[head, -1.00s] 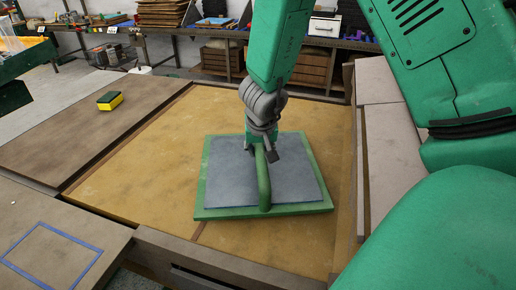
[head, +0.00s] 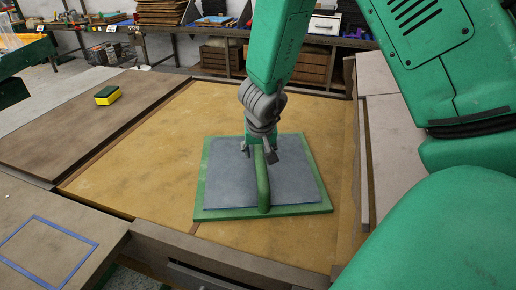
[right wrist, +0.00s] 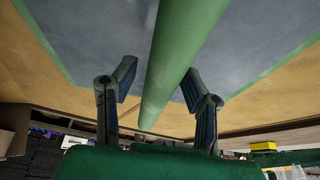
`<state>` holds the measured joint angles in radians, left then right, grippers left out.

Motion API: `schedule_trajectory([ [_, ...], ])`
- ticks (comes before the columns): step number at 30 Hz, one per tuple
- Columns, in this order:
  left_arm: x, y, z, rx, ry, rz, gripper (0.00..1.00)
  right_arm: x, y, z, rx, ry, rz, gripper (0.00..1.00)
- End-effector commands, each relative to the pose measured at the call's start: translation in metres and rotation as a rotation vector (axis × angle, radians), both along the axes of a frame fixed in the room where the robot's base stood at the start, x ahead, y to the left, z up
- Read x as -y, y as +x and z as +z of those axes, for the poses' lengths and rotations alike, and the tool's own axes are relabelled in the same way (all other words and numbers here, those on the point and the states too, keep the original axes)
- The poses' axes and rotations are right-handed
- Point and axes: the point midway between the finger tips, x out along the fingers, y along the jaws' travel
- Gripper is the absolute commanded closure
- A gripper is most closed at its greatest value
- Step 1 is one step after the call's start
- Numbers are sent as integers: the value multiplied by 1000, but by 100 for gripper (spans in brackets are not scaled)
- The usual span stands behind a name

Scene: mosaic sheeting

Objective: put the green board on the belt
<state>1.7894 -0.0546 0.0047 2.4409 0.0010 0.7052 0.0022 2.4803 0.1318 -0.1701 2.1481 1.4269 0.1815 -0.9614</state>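The green board (head: 324,208) lies flat on the yellow-tan surface (head: 140,185), with a grey-blue sheet (head: 228,180) on top and a green bar handle (head: 263,190) along its middle. I cannot tell for sure whether this surface is the belt. My right gripper (head: 258,151) is low over the board at the handle's far part. Its fingers are spread, one on each side of the handle. The right wrist view shows the handle (right wrist: 165,75) between the fingers, with a gap at least on the left. My left gripper is out of view.
A brown panel (head: 75,125) with a yellow-and-black block (head: 107,95) lies to the left. A blue square outline (head: 47,250) marks the near-left table. A pale ledge (head: 395,140) borders the right. Cluttered shelves stand behind. The yellow surface is clear left of the board.

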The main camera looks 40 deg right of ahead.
Motion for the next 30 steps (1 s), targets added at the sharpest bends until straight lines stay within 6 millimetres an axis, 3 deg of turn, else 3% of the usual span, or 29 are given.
schedule_trajectory([
  [5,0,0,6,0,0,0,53,-1,-1,9,0,0,1,60],
  [15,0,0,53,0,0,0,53,-17,-20,73,1,-2,2,60],
  [21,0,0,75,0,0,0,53,-25,-29,102,1,-1,0,60],
  [30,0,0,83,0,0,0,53,-30,-34,113,-1,-1,1,60],
])
